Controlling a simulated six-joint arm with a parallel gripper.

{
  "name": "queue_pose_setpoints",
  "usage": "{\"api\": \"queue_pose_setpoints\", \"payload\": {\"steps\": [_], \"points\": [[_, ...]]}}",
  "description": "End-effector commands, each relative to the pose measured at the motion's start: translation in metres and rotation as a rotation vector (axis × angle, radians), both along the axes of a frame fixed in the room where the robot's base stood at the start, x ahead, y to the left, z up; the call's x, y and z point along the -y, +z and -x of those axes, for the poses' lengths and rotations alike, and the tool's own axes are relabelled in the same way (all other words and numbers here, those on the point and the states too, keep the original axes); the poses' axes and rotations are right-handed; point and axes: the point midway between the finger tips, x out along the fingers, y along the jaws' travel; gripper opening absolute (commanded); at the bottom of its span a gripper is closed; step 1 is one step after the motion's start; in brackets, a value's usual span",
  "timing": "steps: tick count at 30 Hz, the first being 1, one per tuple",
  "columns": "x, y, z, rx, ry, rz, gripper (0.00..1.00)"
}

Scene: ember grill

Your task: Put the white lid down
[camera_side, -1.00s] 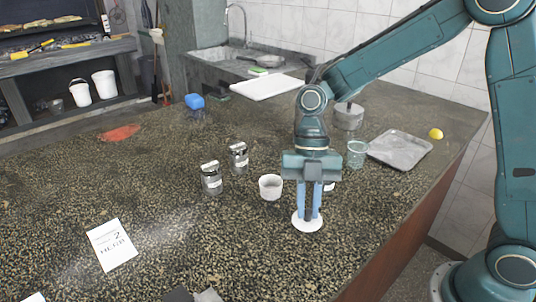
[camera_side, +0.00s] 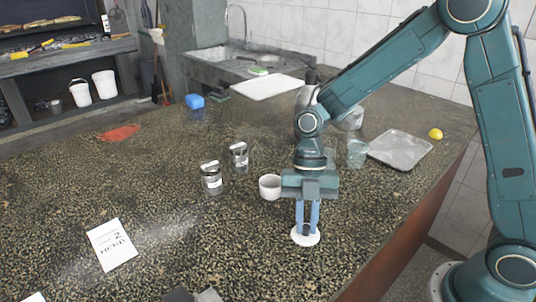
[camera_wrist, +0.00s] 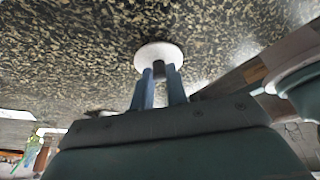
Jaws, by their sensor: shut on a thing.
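The white lid (camera_side: 306,240) is a flat round disc with a dark knob, level over the speckled counter. My gripper (camera_side: 307,229) points straight down, its two blue fingers shut on the knob. In the wrist view, the lid (camera_wrist: 150,52) lies beyond the fingertips of my gripper (camera_wrist: 160,75), with the knob between them. The lid is at or very close to the counter top; I cannot tell if it touches. A small white cup (camera_side: 270,187) stands open behind and left of the lid.
Two glass jars (camera_side: 211,179) (camera_side: 239,157) stand left of the cup. A greenish glass (camera_side: 357,154) and a metal tray (camera_side: 400,149) are behind to the right. A white card (camera_side: 111,245) lies at front left. The counter around the lid is clear.

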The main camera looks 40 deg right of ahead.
Motion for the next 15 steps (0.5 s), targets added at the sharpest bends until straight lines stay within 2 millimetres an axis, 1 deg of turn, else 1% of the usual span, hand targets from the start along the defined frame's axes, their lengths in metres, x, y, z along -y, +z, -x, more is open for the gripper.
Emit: {"api": "queue_pose_setpoints", "payload": {"steps": [1, 2, 3, 5, 15], "points": [[-0.0001, -0.0013, 0.0002, -0.001, 0.000, 0.000, 0.00], [-0.0001, -0.0012, 0.0002, -0.001, 0.000, 0.001, 0.19], [0.0000, -0.0011, 0.0002, 0.000, 0.000, 0.000, 0.27], [0.0000, -0.0010, 0.0001, 0.000, 0.000, 0.000, 0.37], [-0.0001, 0.0000, 0.0001, 0.000, 0.000, 0.000, 0.37]]}}
